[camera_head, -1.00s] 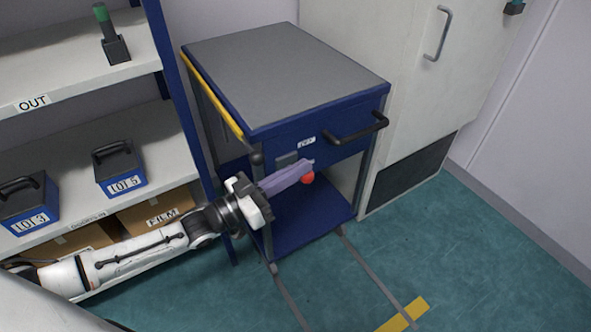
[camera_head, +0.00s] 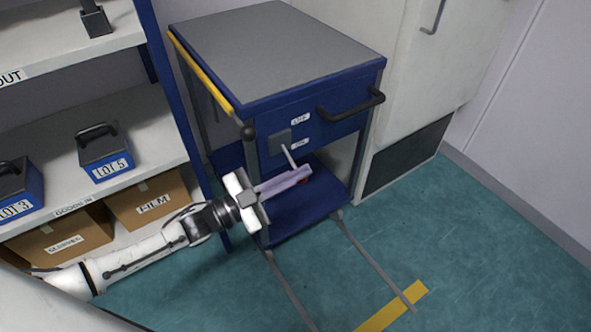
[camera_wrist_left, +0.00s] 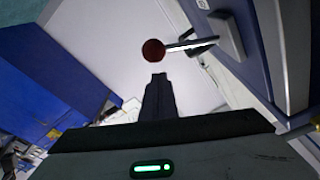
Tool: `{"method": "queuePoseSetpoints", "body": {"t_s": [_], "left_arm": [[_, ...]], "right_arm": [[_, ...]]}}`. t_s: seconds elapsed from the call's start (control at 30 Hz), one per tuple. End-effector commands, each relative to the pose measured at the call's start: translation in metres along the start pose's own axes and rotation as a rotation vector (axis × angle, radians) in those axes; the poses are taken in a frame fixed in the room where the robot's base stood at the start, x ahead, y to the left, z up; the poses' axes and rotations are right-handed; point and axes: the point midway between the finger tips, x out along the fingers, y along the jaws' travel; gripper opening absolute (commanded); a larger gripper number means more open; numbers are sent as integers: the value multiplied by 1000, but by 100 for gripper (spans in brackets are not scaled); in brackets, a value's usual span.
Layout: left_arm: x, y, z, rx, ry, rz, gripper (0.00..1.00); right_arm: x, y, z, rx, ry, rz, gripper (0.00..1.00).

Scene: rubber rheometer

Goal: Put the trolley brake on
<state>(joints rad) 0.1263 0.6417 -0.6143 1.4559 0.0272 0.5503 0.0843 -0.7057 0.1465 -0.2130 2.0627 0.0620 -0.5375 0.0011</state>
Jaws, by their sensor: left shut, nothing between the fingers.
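The trolley (camera_head: 280,50) has a grey top and a blue front. On its front a grey brake plate (camera_head: 279,142) carries a pale lever (camera_head: 289,157) that slopes down to the right. The lever's red knob (camera_head: 303,181) is mostly hidden behind my fingers. Two small white labels sit beside the plate, too small to read surely. My left gripper (camera_head: 304,173) is shut and empty, its fingers over the knob in the head view. In the left wrist view the red knob (camera_wrist_left: 153,50) is just beyond the fingertips (camera_wrist_left: 159,78); contact cannot be told. My right gripper is not in view.
A black handle (camera_head: 352,106) juts from the trolley's front, above and right of the lever. A blue lower shelf (camera_head: 325,205) lies below. A rack with blue lot boxes (camera_head: 102,152) stands left, a white cabinet (camera_head: 420,80) right. The green floor in front is open.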

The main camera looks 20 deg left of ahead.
Motion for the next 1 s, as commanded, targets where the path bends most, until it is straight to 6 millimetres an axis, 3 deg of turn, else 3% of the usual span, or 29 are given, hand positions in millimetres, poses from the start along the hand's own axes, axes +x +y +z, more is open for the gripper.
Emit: {"method": "queuePoseSetpoints", "body": {"t_s": [0.4, 1.0], "left_arm": [[-3, 8, 20, 207, 1, 29, 0], [-4, 9, 26, 241, -8, 35, 0]], "right_arm": [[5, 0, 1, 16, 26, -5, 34], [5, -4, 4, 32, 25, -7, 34]]}}
